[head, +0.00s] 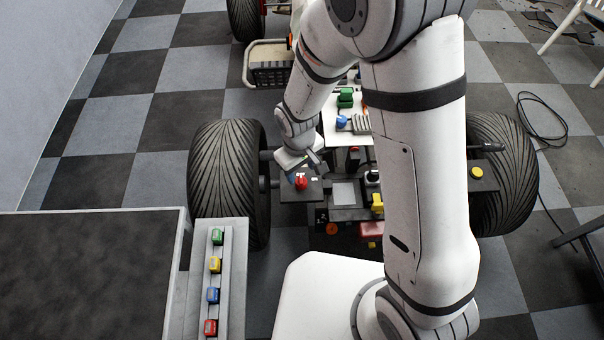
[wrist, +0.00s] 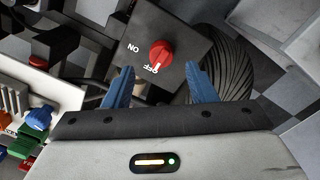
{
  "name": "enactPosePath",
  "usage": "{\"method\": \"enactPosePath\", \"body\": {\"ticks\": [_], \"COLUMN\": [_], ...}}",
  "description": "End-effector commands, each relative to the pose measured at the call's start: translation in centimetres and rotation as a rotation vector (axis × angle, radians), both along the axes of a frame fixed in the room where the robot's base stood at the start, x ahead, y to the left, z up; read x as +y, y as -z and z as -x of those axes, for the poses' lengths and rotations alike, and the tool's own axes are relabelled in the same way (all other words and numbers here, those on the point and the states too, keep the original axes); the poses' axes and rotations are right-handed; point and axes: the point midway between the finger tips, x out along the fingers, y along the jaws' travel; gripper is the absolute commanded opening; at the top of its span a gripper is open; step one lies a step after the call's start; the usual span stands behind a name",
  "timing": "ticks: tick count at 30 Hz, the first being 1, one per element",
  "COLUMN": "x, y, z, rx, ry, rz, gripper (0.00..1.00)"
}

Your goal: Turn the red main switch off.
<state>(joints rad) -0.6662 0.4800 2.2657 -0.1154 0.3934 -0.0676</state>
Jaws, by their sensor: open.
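The red main switch (head: 301,182) is a rotary knob on a dark plate (head: 287,195) beside the left front tire. In the wrist view the red knob (wrist: 160,53) sits on the dark plate (wrist: 185,38), with white ON and OFF lettering next to it. The knob's lower end lies close to the OFF lettering, but I cannot tell its exact setting. My gripper (head: 302,168) is open with blue fingers, close to the knob. In the wrist view my gripper (wrist: 159,68) has its fingertips apart, with the knob just beyond the gap and nothing held.
A black ridged tire (head: 228,180) stands left of the plate. Nearby are a yellow button (head: 476,172), a white tray (head: 336,132) with green and blue parts, and a grey rail (head: 221,280) with several coloured blocks. A dark-topped table (head: 90,275) is at lower left.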

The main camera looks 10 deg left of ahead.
Motion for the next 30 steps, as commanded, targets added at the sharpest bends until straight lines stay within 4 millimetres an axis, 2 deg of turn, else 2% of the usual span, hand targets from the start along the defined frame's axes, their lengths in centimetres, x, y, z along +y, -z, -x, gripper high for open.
{"method": "enactPosePath", "body": {"ticks": [3,7,25,28,30], "x": [0.1,0.1,-0.1,-1.2,-2.7], "y": [-1.7,-2.5,-2.9,-4.3,-6.2], "z": [0.0,0.0,-0.1,-0.6,-1.0], "rx": [-0.001,0.0,-0.001,-0.011,-0.023], "ry": [0.0,0.0,0.006,0.041,0.092], "rz": [-0.001,0.0,-0.001,-0.009,-0.017], "gripper": [0.51,0.51,0.51,0.51,0.51]}}
